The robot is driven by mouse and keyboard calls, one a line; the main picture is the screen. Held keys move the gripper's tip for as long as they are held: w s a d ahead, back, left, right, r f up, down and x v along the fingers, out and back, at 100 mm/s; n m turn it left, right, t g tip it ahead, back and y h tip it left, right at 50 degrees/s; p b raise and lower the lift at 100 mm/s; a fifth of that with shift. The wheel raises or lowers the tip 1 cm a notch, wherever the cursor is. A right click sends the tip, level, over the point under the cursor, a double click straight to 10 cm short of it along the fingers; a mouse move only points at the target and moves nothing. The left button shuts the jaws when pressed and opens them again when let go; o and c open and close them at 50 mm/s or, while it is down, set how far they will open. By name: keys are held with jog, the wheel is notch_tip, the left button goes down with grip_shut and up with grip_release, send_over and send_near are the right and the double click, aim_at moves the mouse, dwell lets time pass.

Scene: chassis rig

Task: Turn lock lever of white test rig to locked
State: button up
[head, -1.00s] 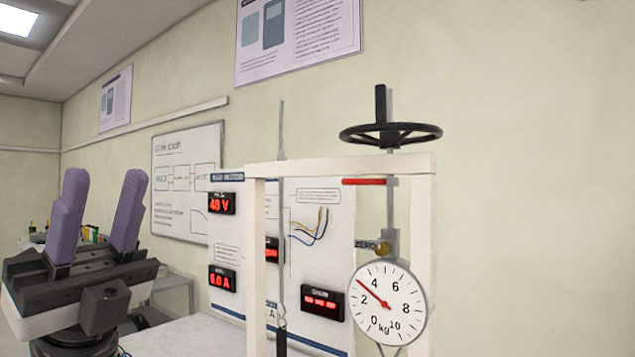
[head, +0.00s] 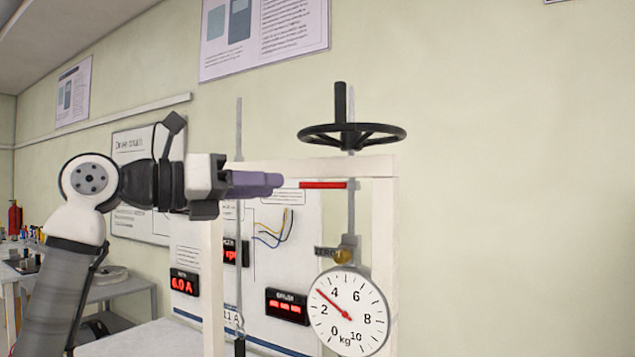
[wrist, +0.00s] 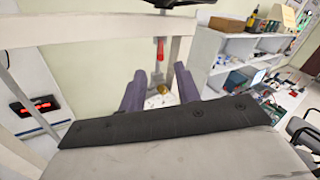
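The white test rig (head: 382,230) is a frame with a top beam. Its red lock lever (head: 323,185) sticks out level to the left from the vertical rod, just under the beam. My gripper (head: 280,183) is left of the lever at about its height, fingers pointing right at it. In the wrist view the two purple fingers of my gripper (wrist: 160,80) stand apart with nothing held between them. The red lever (wrist: 160,50) shows ahead, in line with the gap. I cannot tell whether the fingertips reach the lever's tip.
A black handwheel (head: 352,135) sits above the beam. A round dial (head: 348,310) and brass knob (head: 342,256) hang below the lever. A panel with red displays (head: 287,306) stands behind. White shelves (wrist: 235,45) show at right in the wrist view.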

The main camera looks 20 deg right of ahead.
jog(key=p, duration=0.3)
send_near(349, 186)
jog(key=d, duration=0.2)
jog(key=w+d, duration=0.1)
jog(key=d, duration=0.2)
jog(key=shift+d, duration=0.15)
grip_shut()
